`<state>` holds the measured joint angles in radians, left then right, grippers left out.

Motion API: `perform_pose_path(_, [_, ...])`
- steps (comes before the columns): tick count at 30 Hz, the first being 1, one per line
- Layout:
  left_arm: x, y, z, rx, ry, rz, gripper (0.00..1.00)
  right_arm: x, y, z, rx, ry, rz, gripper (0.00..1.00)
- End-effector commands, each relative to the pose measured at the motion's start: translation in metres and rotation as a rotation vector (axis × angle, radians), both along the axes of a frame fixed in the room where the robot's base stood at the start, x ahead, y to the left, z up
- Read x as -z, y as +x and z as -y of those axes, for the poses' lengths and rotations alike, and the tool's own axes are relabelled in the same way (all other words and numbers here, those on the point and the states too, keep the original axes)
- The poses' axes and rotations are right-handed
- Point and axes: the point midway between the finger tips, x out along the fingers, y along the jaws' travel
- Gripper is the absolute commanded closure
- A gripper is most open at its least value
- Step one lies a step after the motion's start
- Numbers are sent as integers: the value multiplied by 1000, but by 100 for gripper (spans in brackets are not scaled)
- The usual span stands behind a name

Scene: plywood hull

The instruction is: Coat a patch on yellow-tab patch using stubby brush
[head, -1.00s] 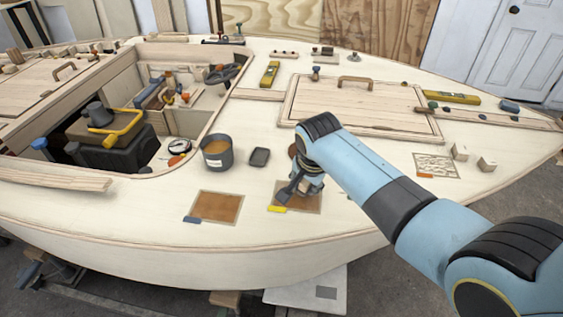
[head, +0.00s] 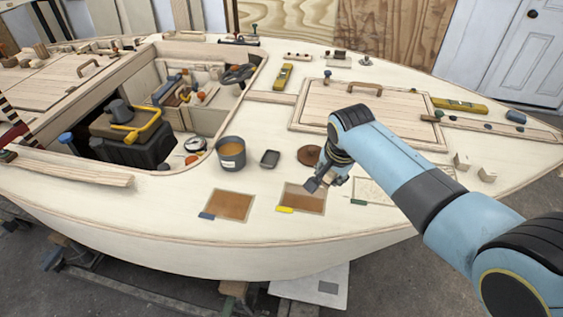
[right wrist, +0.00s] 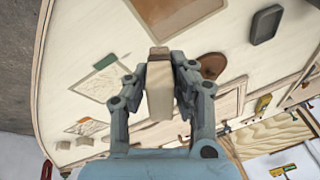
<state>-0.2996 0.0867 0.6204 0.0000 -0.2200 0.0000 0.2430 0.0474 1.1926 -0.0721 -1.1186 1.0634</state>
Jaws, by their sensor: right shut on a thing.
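The yellow-tab patch (head: 304,199) is a brown rectangle on the deck with a yellow tab (head: 285,210) at its near left corner. My right gripper (head: 316,184) is over its far right part and hides some of it. In the right wrist view my right gripper (right wrist: 160,72) is shut on the stubby brush (right wrist: 160,95), a pale wooden handle with a brown end pointing away from the camera. The brush cannot be made out clearly in the head view. Whether it touches the deck cannot be told. My left gripper is not in view.
A blue-tab brown patch (head: 230,205) lies left, and a green-tab pale patch (right wrist: 100,82) on the other side. A grey pot (head: 231,155) of amber liquid, a dark tray (head: 270,158) and a brown disc (head: 309,155) stand behind. The open cockpit is at left.

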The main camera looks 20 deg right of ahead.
Motion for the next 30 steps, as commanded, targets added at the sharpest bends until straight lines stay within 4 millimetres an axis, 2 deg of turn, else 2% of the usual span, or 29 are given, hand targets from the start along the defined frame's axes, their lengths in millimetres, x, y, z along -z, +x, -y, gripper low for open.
perform_pose_path(1, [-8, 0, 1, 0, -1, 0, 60, -9, 2, 1, -1, -1, 1, 100])
perform_pose_path(7, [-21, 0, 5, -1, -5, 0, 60, -23, 5, 4, -6, 0, 2, 100])
perform_pose_path(30, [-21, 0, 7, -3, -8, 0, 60, -23, 5, 4, -7, 0, 1, 100])
